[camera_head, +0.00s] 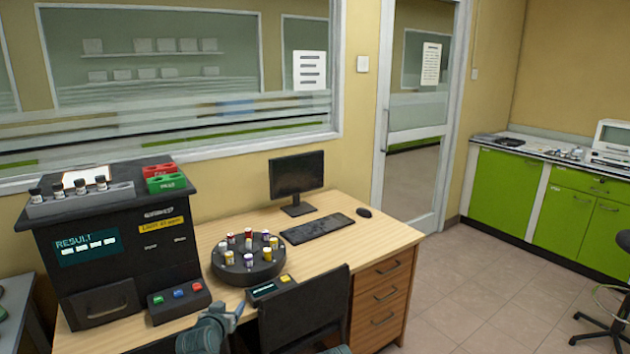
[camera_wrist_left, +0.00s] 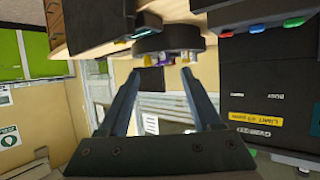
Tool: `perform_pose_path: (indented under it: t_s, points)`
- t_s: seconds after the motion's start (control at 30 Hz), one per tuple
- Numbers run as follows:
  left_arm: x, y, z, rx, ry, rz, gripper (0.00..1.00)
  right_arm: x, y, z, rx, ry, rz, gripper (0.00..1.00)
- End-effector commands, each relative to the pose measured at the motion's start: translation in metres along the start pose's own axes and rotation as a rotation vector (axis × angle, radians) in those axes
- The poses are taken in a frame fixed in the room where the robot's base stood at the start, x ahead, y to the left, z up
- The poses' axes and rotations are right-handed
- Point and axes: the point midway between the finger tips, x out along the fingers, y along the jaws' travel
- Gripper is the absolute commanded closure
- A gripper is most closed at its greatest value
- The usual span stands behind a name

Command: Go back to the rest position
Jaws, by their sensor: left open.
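My left gripper (camera_head: 231,310) is at the bottom of the head view, in front of the desk's near edge. In the left wrist view its two fingers (camera_wrist_left: 162,92) are apart, with nothing held between them. The round black carousel (camera_head: 248,262) with several coloured-cap vials stands on the desk beyond the gripper. It also shows upside down at the top of the left wrist view (camera_wrist_left: 170,42). The black analyzer (camera_head: 125,255) with a RESULT screen stands left of it. My right gripper is not in view.
A black chair (camera_head: 305,312) stands close to the right of my left gripper. The wooden desk (camera_head: 375,243) also holds a monitor (camera_head: 297,175), a keyboard (camera_head: 317,226) and a small display box (camera_head: 270,290). Open floor (camera_head: 480,300) lies to the right, before green cabinets (camera_head: 505,190).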

Motion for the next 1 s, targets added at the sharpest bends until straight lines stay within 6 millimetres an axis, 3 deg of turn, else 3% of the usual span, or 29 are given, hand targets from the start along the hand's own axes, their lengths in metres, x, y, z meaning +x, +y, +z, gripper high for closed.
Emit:
perform_pose_path:
  t_s: [0.33, 0.57, 0.67, 0.8, 1.0]
  points:
    - [-0.004, 0.045, 0.035, 0.034, -0.159, 0.08, 0.34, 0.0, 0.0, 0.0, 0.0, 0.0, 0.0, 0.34]
    - [-0.021, 0.093, 0.082, 0.084, -0.37, 0.155, 0.34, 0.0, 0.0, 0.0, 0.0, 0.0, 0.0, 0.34]
    - [-0.036, 0.116, 0.109, 0.119, -0.498, 0.185, 0.34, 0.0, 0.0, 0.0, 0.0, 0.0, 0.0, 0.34]
    - [-0.071, 0.145, 0.153, 0.185, -0.718, 0.204, 0.34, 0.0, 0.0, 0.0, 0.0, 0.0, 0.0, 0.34]
    - [-0.129, 0.164, 0.198, 0.283, -1.001, 0.168, 0.34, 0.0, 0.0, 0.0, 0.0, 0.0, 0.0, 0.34]
